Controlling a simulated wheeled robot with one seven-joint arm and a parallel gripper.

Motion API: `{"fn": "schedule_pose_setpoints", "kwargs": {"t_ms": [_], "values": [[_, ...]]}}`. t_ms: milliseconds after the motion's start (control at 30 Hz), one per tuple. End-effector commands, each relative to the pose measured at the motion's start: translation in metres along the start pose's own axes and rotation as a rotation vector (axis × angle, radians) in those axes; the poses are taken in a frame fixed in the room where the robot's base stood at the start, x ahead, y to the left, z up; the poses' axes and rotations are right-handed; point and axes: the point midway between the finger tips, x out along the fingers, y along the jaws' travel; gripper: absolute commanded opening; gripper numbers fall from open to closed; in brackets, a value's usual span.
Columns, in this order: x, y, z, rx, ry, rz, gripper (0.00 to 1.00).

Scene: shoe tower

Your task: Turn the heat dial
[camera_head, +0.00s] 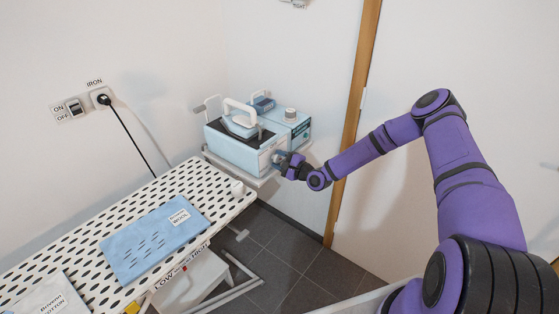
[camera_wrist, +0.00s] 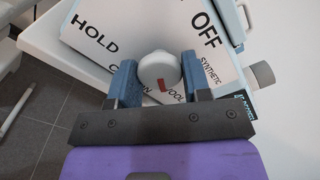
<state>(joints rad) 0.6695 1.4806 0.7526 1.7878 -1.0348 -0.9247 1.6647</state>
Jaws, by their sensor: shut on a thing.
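The heat dial (camera_wrist: 157,66) is a round white knob with a red mark, on the white labelled front panel (camera_wrist: 100,38) of the light-blue iron station (camera_head: 237,150). In the wrist view the red mark is on the dial's near side, towards the partly covered WOOL label. OFF, HOLD and SYNTHETIC are readable; another label at the lower left is partly hidden by a finger. My gripper (camera_head: 284,161) is at the station's front, its blue fingers on either side of the dial, shut on it. In the head view my gripper mostly hides the dial.
An iron (camera_head: 240,122) sits on the station. A grey knob (camera_wrist: 263,74) sticks out to the right in the wrist view. The perforated ironing board (camera_head: 150,192) with a folded blue cloth (camera_head: 150,240) lies to the left. A wooden door frame (camera_head: 352,120) stands behind my arm.

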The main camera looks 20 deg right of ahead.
Motion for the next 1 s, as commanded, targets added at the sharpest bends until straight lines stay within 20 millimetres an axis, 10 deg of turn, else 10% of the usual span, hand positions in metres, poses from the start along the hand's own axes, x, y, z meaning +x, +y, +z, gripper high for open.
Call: {"fn": "schedule_pose_setpoints", "kwargs": {"t_ms": [467,500,567,1000], "values": [[0.0,0.001,0.0,0.012,0.0,0.002,0.21],[0.0,0.001,0.0,0.012,0.0,0.002,0.54],[0.0,0.001,0.0,0.012,0.0,0.002,0.67],[-0.011,0.0,-0.001,0.012,0.001,0.001,0.69]]}}
